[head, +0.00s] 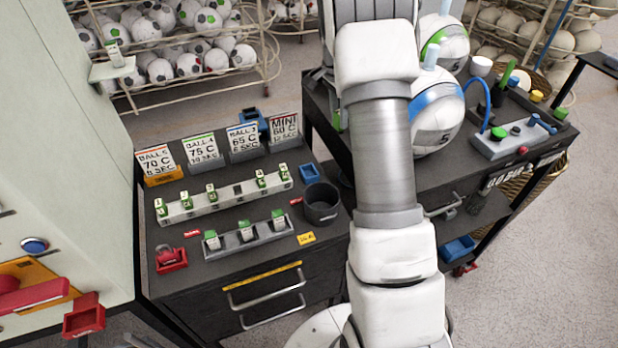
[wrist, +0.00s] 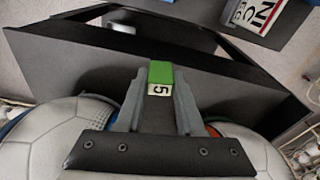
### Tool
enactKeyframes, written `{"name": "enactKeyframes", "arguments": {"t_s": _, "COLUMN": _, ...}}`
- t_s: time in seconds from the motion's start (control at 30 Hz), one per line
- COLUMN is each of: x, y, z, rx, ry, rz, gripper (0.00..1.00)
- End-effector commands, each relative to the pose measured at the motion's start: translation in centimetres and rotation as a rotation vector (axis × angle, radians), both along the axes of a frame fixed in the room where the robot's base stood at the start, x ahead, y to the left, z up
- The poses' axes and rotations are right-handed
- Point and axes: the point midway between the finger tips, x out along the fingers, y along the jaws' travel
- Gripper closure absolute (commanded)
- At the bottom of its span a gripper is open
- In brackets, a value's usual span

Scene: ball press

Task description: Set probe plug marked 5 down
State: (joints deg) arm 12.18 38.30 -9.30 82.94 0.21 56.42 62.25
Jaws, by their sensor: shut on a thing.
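My gripper (wrist: 160,84) is shut on a small plug (wrist: 159,74) with a green top and a white label reading 5, seen in the wrist view. The plug sits between the two grey fingertips, above a dark surface; whether it touches anything is unclear. In the head view my arm hides the gripper and this plug. A pale rail (head: 222,201) with several green-topped plugs stands on the dark cabinet at the left. A grey rack (head: 249,238) with several more green-topped plugs stands in front of it. One rail position near the middle looks empty.
Setting cards (head: 201,149) stand at the cabinet's back, with a dark cup (head: 322,203) at its right. A red padlock (head: 170,257) sits front left. A blue-banded ball (head: 436,117) and a green-banded ball (head: 444,42) rest on the dark cart right of my arm.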

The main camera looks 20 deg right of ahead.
Motion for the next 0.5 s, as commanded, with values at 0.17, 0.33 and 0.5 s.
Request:
{"name": "enactKeyframes", "arguments": {"t_s": 0.17, "x": 0.5, "y": -1.8, "z": -0.1, "rx": -0.011, "ry": -0.002, "rz": -0.133, "gripper": 1.00}}
{"name": "enactKeyframes", "arguments": {"t_s": 0.33, "x": -0.1, "y": 0.3, "z": -1.3, "rx": -0.012, "ry": 0.001, "rz": -0.148, "gripper": 1.00}}
{"name": "enactKeyframes", "arguments": {"t_s": 0.5, "x": -1.1, "y": 4.3, "z": -3.6, "rx": -0.011, "ry": 0.001, "rz": -0.145, "gripper": 1.00}}
